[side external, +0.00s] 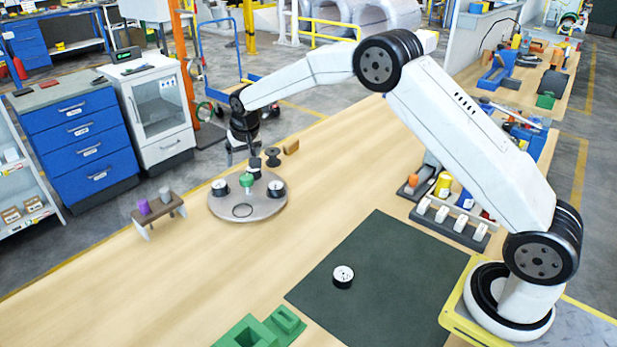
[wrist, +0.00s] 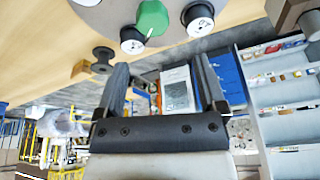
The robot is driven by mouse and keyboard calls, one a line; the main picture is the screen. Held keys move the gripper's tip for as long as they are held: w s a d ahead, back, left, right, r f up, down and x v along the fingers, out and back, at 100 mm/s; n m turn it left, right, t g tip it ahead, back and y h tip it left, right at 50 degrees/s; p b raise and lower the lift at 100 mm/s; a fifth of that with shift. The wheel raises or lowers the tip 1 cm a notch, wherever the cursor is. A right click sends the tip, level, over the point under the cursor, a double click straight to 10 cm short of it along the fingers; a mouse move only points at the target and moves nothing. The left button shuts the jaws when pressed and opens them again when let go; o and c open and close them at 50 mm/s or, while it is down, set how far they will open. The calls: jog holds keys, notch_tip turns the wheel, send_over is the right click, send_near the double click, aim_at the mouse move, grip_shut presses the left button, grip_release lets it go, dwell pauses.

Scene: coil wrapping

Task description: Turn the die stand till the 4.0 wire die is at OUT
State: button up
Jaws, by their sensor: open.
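The die stand (side external: 224,207) is a round grey turntable on the wooden bench, with a green knob (side external: 247,181) near its middle. Black dies with white tops stand on it at the left (side external: 220,187) and the right (side external: 276,189); a dark piece (side external: 254,166) is at the back. A dark ring outline is at its front. The size labels and an OUT mark are not readable. My gripper (side external: 241,158) is open and empty above the stand's back edge. In the wrist view my gripper (wrist: 162,62) has its fingers apart, with the knob (wrist: 152,18) beyond them.
A dark spool (side external: 272,157) and a wooden block (side external: 291,146) are just behind the stand. A small wooden rack (side external: 165,211) with purple and grey cylinders is to its left. A white-topped die (side external: 343,275) sits on the dark mat (side external: 390,260). Bench between stand and mat is clear.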

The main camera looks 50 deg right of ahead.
aim_at(246, 177)
jog(key=shift+s+d+r+n+t, duration=0.15)
jog(key=shift+s+n+t, duration=0.1)
jog(key=shift+s+n, duration=0.4)
jog(key=shift+s+d+f+n+t, duration=0.15)
jog(key=shift+s+n+t, duration=0.2)
jog(key=shift+n, duration=0.4)
jog(key=shift+x, duration=3.8)
jog(key=shift+s+a, duration=0.1)
grip_shut()
